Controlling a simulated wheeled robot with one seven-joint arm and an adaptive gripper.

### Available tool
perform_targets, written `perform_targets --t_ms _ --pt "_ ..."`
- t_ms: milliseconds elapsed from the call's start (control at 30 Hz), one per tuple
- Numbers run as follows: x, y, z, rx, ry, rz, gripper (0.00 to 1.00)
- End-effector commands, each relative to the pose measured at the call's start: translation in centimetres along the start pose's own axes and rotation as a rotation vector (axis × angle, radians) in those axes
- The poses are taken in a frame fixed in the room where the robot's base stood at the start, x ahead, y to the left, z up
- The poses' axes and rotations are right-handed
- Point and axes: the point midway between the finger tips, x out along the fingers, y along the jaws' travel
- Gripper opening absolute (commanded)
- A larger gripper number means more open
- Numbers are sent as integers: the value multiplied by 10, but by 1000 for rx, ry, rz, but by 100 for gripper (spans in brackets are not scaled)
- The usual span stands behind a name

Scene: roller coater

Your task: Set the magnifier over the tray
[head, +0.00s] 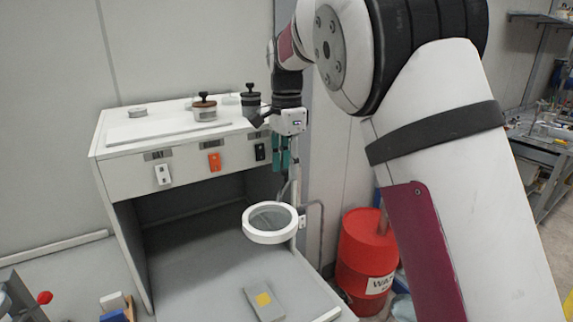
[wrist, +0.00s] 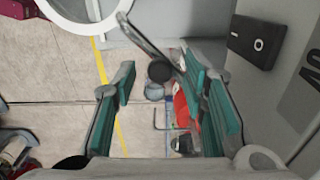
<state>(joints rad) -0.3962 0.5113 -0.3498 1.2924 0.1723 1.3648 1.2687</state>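The magnifier (head: 270,222) is a round lens in a white ring, held out above the floor of the booth. Part of its ring (wrist: 62,10) and its curved metal arm (wrist: 148,38) show in the wrist view. A small grey flat piece with a yellow patch (head: 265,303), perhaps the tray, lies below and in front of the magnifier. My gripper (head: 283,152) is by the booth's right front edge, above the magnifier. In the wrist view its teal fingers (wrist: 160,80) are apart, with a dark round knob appearing between them; contact is not visible.
The white booth (head: 130,180) has black, orange and white switches on its front and lidded jars (head: 204,108) on top. A black switch (wrist: 255,42) is close to my right finger. A red drum (head: 367,255) stands right of the booth. The booth's inner floor is mostly clear.

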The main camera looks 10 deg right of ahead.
Motion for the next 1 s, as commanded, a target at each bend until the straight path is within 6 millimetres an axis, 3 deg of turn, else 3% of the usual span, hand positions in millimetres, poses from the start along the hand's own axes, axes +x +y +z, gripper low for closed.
perform_targets --t_ms 267,700,1000 --pt "-16 -1 0 -1 0 -2 39" --pt "-100 -1 0 1 1 -2 39" --pt "-119 0 0 0 0 0 39"
